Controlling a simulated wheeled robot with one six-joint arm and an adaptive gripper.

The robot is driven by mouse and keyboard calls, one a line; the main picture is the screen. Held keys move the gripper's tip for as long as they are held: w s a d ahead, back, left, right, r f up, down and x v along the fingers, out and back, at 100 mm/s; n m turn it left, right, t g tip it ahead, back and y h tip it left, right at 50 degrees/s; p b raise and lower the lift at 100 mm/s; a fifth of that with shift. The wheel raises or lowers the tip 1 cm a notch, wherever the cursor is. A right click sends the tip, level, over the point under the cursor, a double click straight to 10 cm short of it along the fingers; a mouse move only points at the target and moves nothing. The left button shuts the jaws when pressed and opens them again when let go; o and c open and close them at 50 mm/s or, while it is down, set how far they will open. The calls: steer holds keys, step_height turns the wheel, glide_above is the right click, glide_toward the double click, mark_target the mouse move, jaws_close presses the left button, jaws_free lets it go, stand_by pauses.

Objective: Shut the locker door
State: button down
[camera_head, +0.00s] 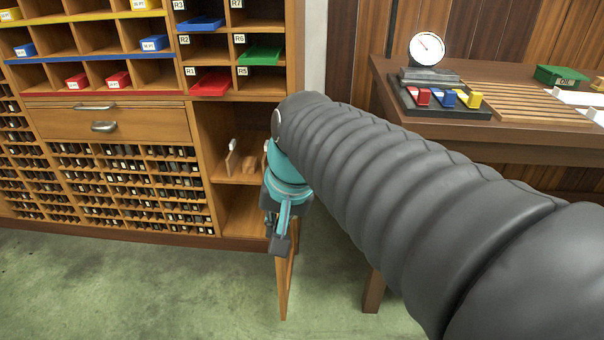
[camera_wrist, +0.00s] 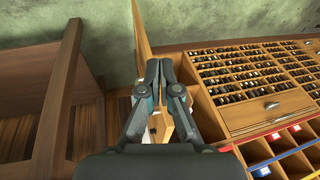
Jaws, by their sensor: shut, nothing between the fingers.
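The wooden locker door (camera_head: 285,285) stands open, swung out from the right end of the wooden cabinet and seen nearly edge-on. Its upper part is hidden behind my gripper and arm. The locker (camera_head: 240,212) is an open compartment with a shelf inside. My gripper (camera_head: 279,246) is shut and empty, pointing down in front of the door. In the wrist view the shut fingertips (camera_wrist: 158,66) are close to the door (camera_wrist: 142,32), which rises just to their left. I cannot tell whether they touch it.
A wooden bench (camera_head: 540,133) with a dial gauge (camera_head: 427,48) stands to the right. The cabinet's type racks (camera_head: 130,190) and drawer (camera_head: 110,123) are left of the locker. Small white-tipped items (camera_head: 232,157) are on the locker shelf. The green floor (camera_head: 120,290) in front is clear.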

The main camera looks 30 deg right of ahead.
steer(key=w+d+r+m+y+b, duration=0.1)
steer(key=w+d+m+y, duration=0.2)
steer(key=w+d+m, duration=0.6)
steer(key=w+d+r+m+y, duration=0.1)
steer(key=w+d+m+y, duration=0.25)
steer(key=d+m, duration=0.7)
steer(key=w+a+f+n+b, duration=0.1)
steer(key=w+a+f+n, duration=0.1)
steer(key=f, duration=0.5)
steer(key=shift+w+a+f+n, duration=0.2)
steer(key=shift+w+a+n, duration=0.25)
steer(key=shift+a, duration=0.3)
steer(key=shift+a, duration=0.1)
